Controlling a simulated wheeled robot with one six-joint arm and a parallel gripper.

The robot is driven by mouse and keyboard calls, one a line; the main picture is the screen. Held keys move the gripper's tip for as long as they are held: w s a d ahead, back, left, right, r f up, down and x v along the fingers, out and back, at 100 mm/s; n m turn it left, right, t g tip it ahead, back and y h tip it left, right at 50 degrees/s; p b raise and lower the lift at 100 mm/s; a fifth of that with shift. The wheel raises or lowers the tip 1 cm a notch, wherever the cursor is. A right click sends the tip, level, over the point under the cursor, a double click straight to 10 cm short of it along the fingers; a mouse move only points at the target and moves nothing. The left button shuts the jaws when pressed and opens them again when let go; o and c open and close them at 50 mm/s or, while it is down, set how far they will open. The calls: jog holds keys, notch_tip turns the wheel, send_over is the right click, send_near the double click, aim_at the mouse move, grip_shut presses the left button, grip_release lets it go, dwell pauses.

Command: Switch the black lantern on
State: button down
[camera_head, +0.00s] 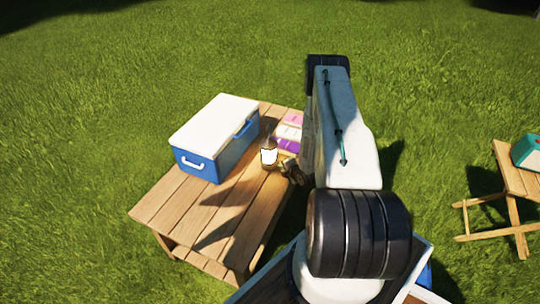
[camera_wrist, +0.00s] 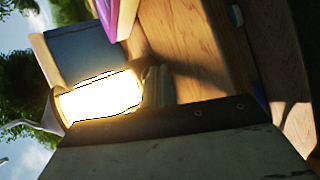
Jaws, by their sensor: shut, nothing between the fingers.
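A small lantern (camera_head: 269,156) stands upright on the wooden table, beside the cooler. Its panel glows bright white, so it is lit; the glare makes its frame colour hard to tell. In the wrist view the lantern (camera_wrist: 100,97) appears tilted and large, close to my gripper. My gripper (camera_head: 290,170) is just right of the lantern, low over the table, and is shut and empty. Whether it touches the lantern cannot be told. No switch can be made out; my gripper may hide part of the base.
The wooden table (camera_head: 185,205) holds a blue cooler with a white lid (camera_head: 214,125) left of the lantern and pink and purple items (camera_head: 288,140) behind it. The table's front is clear. A small folding table (camera_head: 517,181) with a teal box (camera_head: 527,152) stands far right on grass.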

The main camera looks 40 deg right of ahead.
jog(key=shift+s+d, duration=0.2)
jog(key=shift+s, duration=0.3)
jog(key=shift+s, duration=0.1)
jog(key=shift+s+d, duration=0.4)
jog(key=shift+s, duration=0.5)
jog(key=shift+s+d, duration=0.35)
jog(key=shift+s, duration=0.5)
jog(key=shift+s+d, duration=0.4)
jog(key=shift+s, duration=0.5)
jog(key=shift+r, duration=0.1)
